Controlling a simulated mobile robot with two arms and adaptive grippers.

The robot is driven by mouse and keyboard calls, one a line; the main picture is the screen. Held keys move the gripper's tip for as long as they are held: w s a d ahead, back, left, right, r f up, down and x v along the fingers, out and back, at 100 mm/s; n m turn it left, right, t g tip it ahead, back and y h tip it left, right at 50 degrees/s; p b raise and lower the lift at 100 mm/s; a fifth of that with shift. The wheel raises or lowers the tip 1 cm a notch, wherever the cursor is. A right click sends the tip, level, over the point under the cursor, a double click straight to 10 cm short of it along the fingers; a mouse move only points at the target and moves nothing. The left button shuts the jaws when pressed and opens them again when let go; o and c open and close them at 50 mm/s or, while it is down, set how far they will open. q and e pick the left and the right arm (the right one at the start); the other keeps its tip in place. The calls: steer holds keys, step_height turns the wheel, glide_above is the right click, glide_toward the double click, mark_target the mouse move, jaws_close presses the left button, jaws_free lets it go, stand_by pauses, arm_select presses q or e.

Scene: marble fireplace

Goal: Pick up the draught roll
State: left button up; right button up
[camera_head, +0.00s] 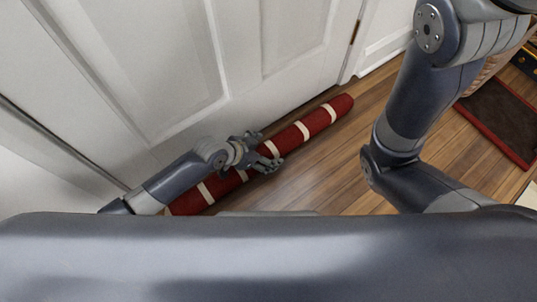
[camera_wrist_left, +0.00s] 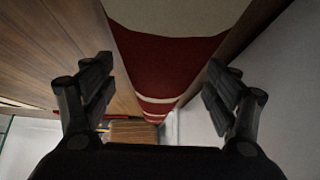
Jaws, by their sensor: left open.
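The draught roll (camera_head: 318,122) is a long dark red roll with cream bands. It lies on the wood floor along the foot of the white door. My left gripper (camera_head: 268,150) is over the middle of the roll and hides part of it. In the left wrist view the roll (camera_wrist_left: 165,62) runs between the two spread fingers of my left gripper (camera_wrist_left: 160,90). The fingers are open, with a gap on each side of the roll. My right arm shows at the right of the head view, but its gripper is out of the picture.
The white panelled door (camera_head: 235,50) stands close behind the roll. A dark mat with a red border (camera_head: 500,118) lies on the floor at the right. The wood floor (camera_head: 330,180) in front of the roll is clear.

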arm_select(q)
steer(key=shift+b+x, duration=0.65)
steer(key=shift+x, duration=0.6)
steer(key=shift+r, duration=0.1)
steer(key=c, duration=1.6)
steer(key=shift+r, duration=0.1)
steer(key=shift+c, duration=0.3)
